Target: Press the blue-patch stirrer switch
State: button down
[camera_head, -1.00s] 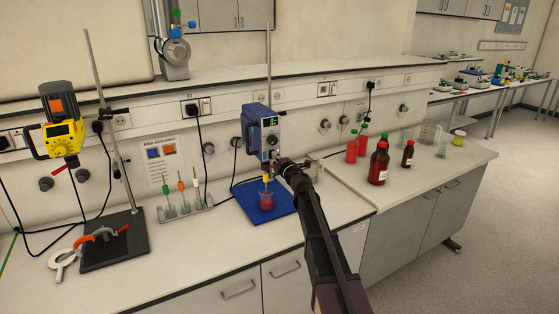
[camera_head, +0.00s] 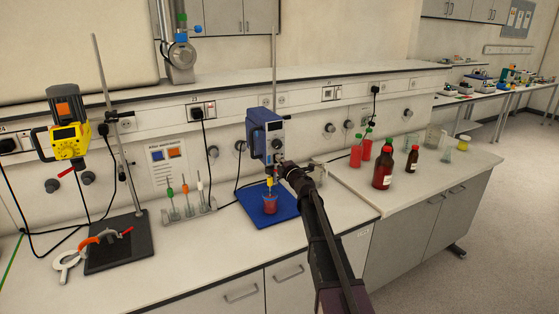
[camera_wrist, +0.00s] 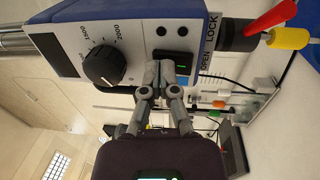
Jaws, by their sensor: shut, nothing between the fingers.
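The blue stirrer (camera_head: 265,135) hangs on a stand above a blue mat (camera_head: 287,204). A beaker of red liquid (camera_head: 270,205) stands below it. In the wrist view, the stirrer's pale front panel (camera_wrist: 140,38) has a black dial (camera_wrist: 105,65) and a black rocker switch (camera_wrist: 178,58) with a small green mark. My gripper (camera_wrist: 160,68) is shut and empty. Its fingertips are at the switch's left edge in that view and partly hide it; I cannot tell whether they touch. In the head view, my gripper (camera_head: 283,166) is at the stirrer's lower front, its tips hard to see.
A yellow stirrer (camera_head: 68,137) with an orange patch is on the left stand. A rack of coloured tools (camera_head: 187,212) stands left of the blue mat. Red bottles (camera_head: 383,168) and glassware are on the right bench.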

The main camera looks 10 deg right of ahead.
jog(key=s+d+r+p, duration=0.1)
jog(key=s+d, duration=0.3)
jog(key=s, duration=0.9)
jog(key=shift+r+p, duration=0.3)
jog(key=shift+r, duration=0.1)
jog(key=shift+d, duration=0.2)
jog(key=s+d+f+m+g+h, duration=0.35)
jog(key=s+f+m+h, duration=0.25)
jog(key=m, duration=0.3)
jog(key=s+d+f+m+g+h, duration=0.3)
jog(key=s+f+m+g+h, duration=0.25)
jog(key=m, duration=0.35)
jog(key=s+a+f+m+g+y, duration=0.1)
jog(key=s+a+f+g, duration=0.2)
jog(key=s, duration=0.4)
jog(key=s+a+f+m+g+y, duration=0.1)
jog(key=s+a+f+g+y, duration=0.1)
jog(key=s, duration=0.5)
jog(key=s+a+f+m+g+y, duration=0.1)
jog(key=s+a+f+g+y, duration=0.1)
jog(key=s+a+f+g, duration=0.2)
jog(key=s+a, duration=0.2)
jog(key=s, duration=0.1)
jog(key=shift+f+m, duration=0.2)
jog(key=shift+m, duration=0.1)
jog(key=shift+y, duration=0.25)
